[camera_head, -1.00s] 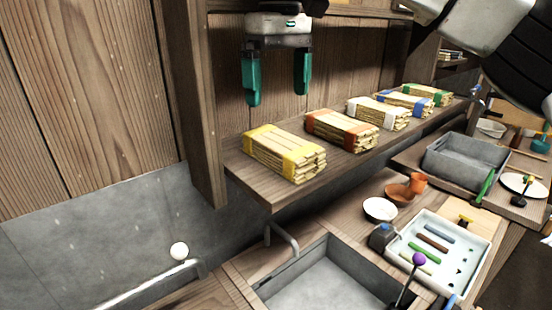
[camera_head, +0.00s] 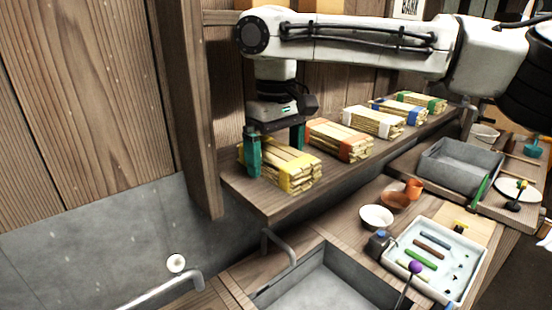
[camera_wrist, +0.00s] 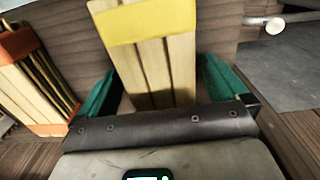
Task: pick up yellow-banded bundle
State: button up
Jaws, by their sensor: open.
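The yellow-banded bundle (camera_head: 290,165) of pale wooden slats lies at the near left end of the wooden shelf (camera_head: 268,205). My gripper (camera_head: 276,158) is lowered over it, with green fingers open on either side of the bundle. In the wrist view the bundle (camera_wrist: 158,65) runs between the two open fingers of my gripper (camera_wrist: 160,88), its yellow band beyond the fingertips. Small gaps seem to show beside the slats; I cannot tell whether either finger touches.
The orange-banded bundle (camera_head: 340,139) lies close beside, with white-, blue- and green-banded bundles farther along the shelf. A wooden post (camera_head: 190,110) stands left of the shelf. Below are a sink (camera_head: 330,285), a white tool tray (camera_head: 436,262) and a grey basin (camera_head: 455,170).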

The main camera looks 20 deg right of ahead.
jog(key=shift+f, duration=0.1)
jog(key=shift+c, duration=0.2)
jog(key=c, duration=1)
jog(key=shift+c, duration=0.2)
